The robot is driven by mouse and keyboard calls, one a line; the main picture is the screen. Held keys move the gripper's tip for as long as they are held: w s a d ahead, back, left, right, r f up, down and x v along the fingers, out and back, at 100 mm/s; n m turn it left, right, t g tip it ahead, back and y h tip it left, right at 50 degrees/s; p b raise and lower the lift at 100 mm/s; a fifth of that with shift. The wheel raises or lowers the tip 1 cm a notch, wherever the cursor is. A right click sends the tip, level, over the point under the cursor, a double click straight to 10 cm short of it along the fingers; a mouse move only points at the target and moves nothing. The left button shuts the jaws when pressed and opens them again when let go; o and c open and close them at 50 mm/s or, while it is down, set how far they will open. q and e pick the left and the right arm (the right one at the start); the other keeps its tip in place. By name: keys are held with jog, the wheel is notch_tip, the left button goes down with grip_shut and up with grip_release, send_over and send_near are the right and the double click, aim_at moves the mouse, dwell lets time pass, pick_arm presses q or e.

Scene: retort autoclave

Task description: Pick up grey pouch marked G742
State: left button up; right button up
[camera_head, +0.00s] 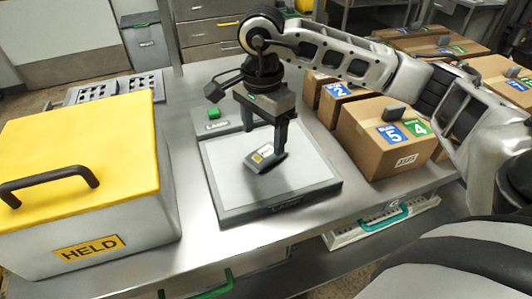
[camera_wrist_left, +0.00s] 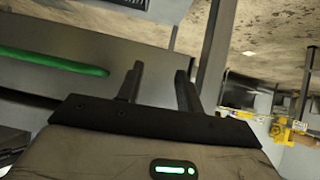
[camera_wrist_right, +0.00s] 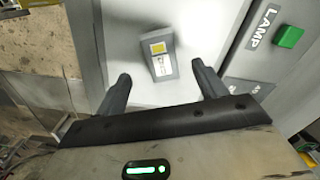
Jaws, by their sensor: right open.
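A small grey pouch (camera_head: 264,158) with a yellow and white label lies on the pale panel of the lamp box (camera_head: 221,166). Its marking is too small to read. My right gripper (camera_head: 265,142) is open and points down over it. In the right wrist view the pouch (camera_wrist_right: 168,67) lies ahead of and between the two spread fingertips (camera_wrist_right: 161,74). I cannot tell whether a finger touches it; nothing is gripped. My left gripper (camera_wrist_left: 160,70) shows only in its own wrist view, open and empty, near a green handle (camera_wrist_left: 55,62).
A yellow-lidded box marked HELD (camera_head: 110,215) stands on the left of the steel bench. Cardboard cartons (camera_head: 372,150) stand close on the right. A green button (camera_head: 213,113) sits behind the panel. A grey perforated rack (camera_head: 112,88) is at the back left.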

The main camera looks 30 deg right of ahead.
aim_at(263, 154)
jog(key=shift+f+p, duration=0.65)
jog(key=shift+f, duration=2.15)
jog(key=c, duration=1.1)
jog(key=shift+c, duration=0.3)
jog(key=shift+w+r, duration=0.1)
jog(key=shift+r, duration=0.05)
